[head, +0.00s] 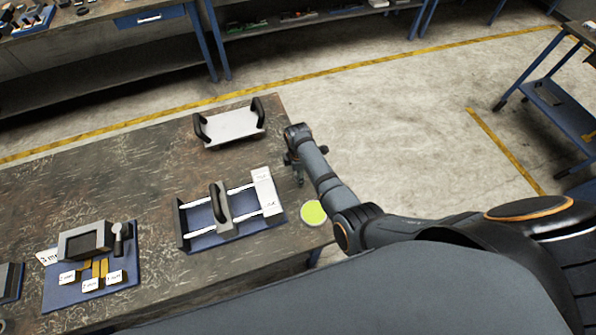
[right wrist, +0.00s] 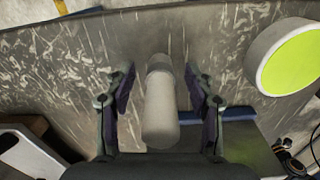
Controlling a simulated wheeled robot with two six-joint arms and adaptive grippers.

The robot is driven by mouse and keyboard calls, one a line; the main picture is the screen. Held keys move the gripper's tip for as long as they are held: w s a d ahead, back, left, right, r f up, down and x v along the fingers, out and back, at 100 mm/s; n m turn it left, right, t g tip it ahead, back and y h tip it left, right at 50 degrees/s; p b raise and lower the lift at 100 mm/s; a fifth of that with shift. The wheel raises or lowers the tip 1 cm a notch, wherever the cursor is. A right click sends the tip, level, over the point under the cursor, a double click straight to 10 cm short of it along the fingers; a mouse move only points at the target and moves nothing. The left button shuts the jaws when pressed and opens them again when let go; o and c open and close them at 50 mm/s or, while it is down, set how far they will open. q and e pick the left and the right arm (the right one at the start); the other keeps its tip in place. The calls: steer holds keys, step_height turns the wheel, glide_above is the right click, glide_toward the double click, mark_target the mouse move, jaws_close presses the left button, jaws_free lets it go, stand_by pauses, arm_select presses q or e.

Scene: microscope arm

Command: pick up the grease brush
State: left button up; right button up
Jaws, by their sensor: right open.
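A pale grey, rounded cylinder (right wrist: 160,110), which seems to be the grease brush, stands out between the fingers in the right wrist view. No bristles can be made out. My right gripper (right wrist: 158,78) is open, with one finger on each side of the cylinder and a visible gap to both. In the head view my right gripper (head: 297,175) is over the right end of the table, and the cylinder cannot be made out there behind the gripper and arm. My left gripper is not in view.
A round tin with a yellow-green top (head: 313,212) sits close to the right gripper near the table edge. A blue-based fixture with a dark handle (head: 221,205) and a white plate with black handles (head: 232,127) stand to the left. A box device (head: 85,242) is further left.

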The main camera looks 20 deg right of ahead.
jaws_close()
steer(key=shift+r, duration=0.15)
